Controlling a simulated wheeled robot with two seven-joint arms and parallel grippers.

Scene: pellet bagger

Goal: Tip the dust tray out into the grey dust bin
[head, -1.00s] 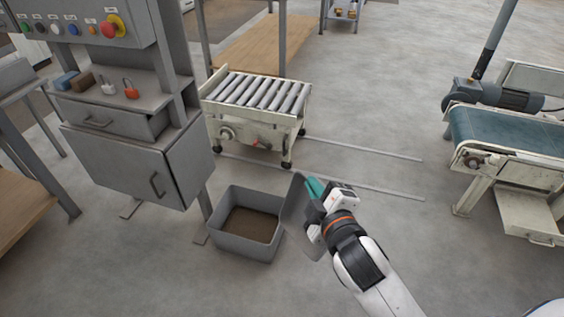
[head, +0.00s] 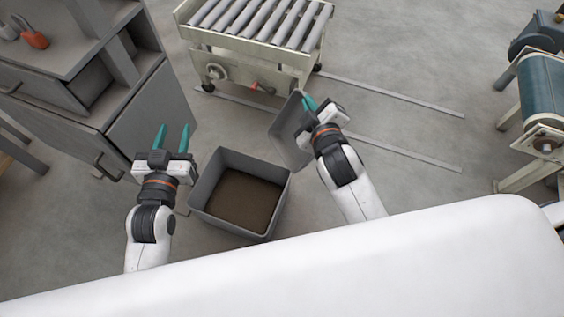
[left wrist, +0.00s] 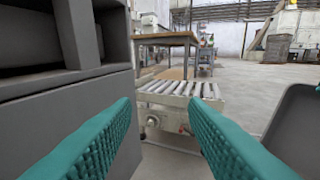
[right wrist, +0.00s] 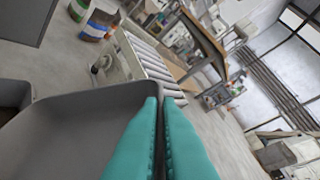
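The grey dust bin (head: 209,213) stands on the floor with brown dust covering its bottom. The grey dust tray (head: 287,133) is held by my right gripper (head: 308,106) at the bin's upper right, tilted steeply. In the right wrist view the teal fingers (right wrist: 163,130) are shut on the tray's wall, and the tray (right wrist: 75,125) looks empty where its inside shows. My left gripper (head: 173,140) is open and empty, left of the bin and near the grey cabinet. Its spread fingers also show in the left wrist view (left wrist: 160,135).
A grey cabinet (head: 155,110) with an open drawer stands at the left. A roller conveyor (head: 255,50) is beyond the bin, with flat floor rails (head: 400,100) running right from it. A teal belt conveyor (head: 545,90) is at the far right. Open floor lies between.

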